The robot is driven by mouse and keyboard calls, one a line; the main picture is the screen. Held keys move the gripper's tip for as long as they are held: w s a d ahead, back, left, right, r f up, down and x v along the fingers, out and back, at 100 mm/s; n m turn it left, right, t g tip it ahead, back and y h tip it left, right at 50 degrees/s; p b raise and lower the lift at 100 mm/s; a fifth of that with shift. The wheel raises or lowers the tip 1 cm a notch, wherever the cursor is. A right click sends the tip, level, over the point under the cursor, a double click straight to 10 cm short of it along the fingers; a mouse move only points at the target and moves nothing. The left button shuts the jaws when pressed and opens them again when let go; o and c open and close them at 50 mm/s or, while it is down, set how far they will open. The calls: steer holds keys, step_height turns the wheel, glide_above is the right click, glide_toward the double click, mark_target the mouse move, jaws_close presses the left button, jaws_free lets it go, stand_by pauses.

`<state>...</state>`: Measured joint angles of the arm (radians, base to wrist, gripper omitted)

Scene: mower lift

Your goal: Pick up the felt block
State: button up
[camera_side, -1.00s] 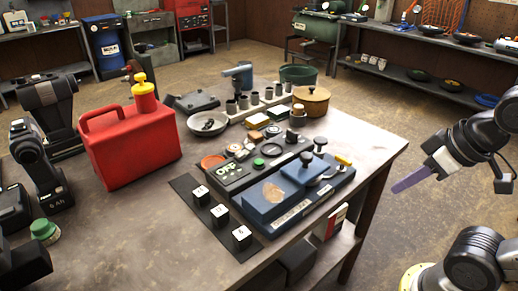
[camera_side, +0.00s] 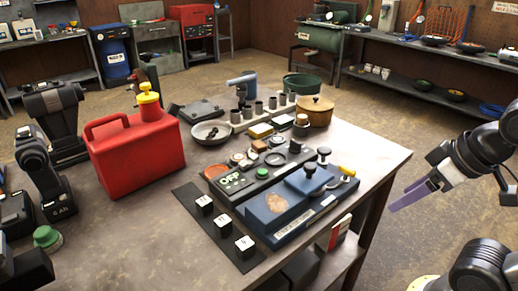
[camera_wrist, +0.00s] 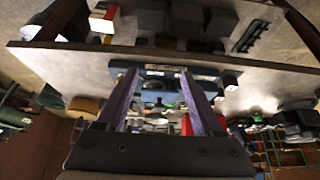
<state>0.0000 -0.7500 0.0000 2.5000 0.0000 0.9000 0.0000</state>
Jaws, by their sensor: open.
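No object is plainly a felt block; I cannot tell which piece it is. On the workbench, a blue tray (camera_side: 300,222) holds a blue block with a tan oval patch (camera_side: 276,203) and a second blue block with a black knob (camera_side: 310,180). Small brown and pale blocks (camera_side: 261,131) lie behind it. My gripper (camera_side: 400,202), with purple fingers, is open and empty, off the bench's right edge and apart from everything. In the wrist view my gripper (camera_wrist: 158,75) is spread, with the blue tray (camera_wrist: 150,67) beyond and between the fingers.
A red fuel can (camera_side: 135,155) stands at left. A row of grey cups (camera_side: 259,111), a wooden lidded pot (camera_side: 315,111) and a green bucket (camera_side: 301,83) stand behind.

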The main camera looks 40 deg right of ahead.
steer(key=shift+o, duration=0.5)
steer(key=w+r+t, duration=0.1)
steer(key=w+r, duration=1.1)
steer(key=m+g, duration=0.1)
steer(key=g, duration=0.1)
glide_above(261, 145)
steer(key=s, duration=0.2)
step_height(261, 145, down, 18)
steer(key=shift+s+x, duration=0.15)
steer(key=shift+x, duration=1.4)
steer(key=shift+s+x, duration=0.15)
steer(key=shift+x, duration=1.35)
steer(key=shift+f, duration=0.1)
